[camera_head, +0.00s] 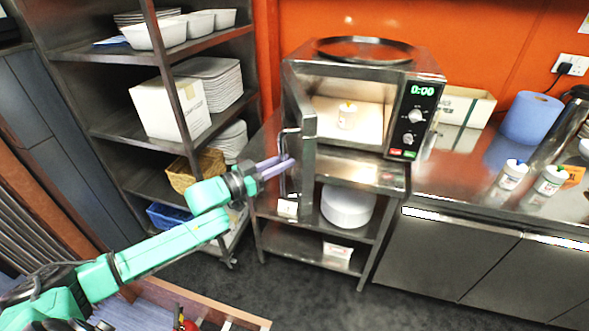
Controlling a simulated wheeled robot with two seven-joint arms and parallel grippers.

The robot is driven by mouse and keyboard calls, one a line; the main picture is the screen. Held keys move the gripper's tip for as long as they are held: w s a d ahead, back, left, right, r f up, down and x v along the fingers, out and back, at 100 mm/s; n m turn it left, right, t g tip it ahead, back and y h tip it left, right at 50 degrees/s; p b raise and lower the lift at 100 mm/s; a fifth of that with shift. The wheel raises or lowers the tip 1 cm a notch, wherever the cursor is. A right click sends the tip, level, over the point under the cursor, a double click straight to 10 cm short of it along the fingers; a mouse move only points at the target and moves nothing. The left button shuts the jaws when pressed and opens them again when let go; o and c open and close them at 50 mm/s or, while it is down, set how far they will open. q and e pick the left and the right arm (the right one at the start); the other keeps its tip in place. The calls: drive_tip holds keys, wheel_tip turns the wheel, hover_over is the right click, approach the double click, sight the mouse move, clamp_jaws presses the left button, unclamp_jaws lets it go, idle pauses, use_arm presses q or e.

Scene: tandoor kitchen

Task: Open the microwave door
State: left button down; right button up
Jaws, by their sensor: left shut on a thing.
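The silver microwave (345,75) stands on a metal stand at the back. Its door (308,128) is swung open toward me on the left side, and the lit interior shows. A small white container with a yellowish top (347,115) stands inside. The door's handle (284,143) is a vertical bar on the outer face of the door. My left gripper (289,163), with pale purple fingers, reaches in from the left and is shut on the handle. The fingertips partly cover the bar. My right gripper is not in view.
A metal shelf rack (125,127) with dishes and boxes stands left of the door. A dark round tray (364,49) lies on the microwave. The counter (450,185) at right holds small jars and a blue roll (531,118). Open floor lies in front of the stand.

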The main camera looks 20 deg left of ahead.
use_arm(q)
drive_tip(key=s+a+m+g+h+b, duration=0.3)
drive_tip(key=a+b, duration=0.3)
drive_tip(key=a, duration=1)
drive_tip(key=shift+s+a+h, duration=0.3)
drive_tip(key=shift+h, duration=0.3)
drive_tip(key=shift+r, duration=0.15)
drive_tip(key=c, duration=0.8)
unclamp_jaws()
drive_tip(key=shift+o, duration=0.2)
drive_tip(key=shift+w+d, duration=0.1)
drive_tip(key=shift+w, duration=0.05)
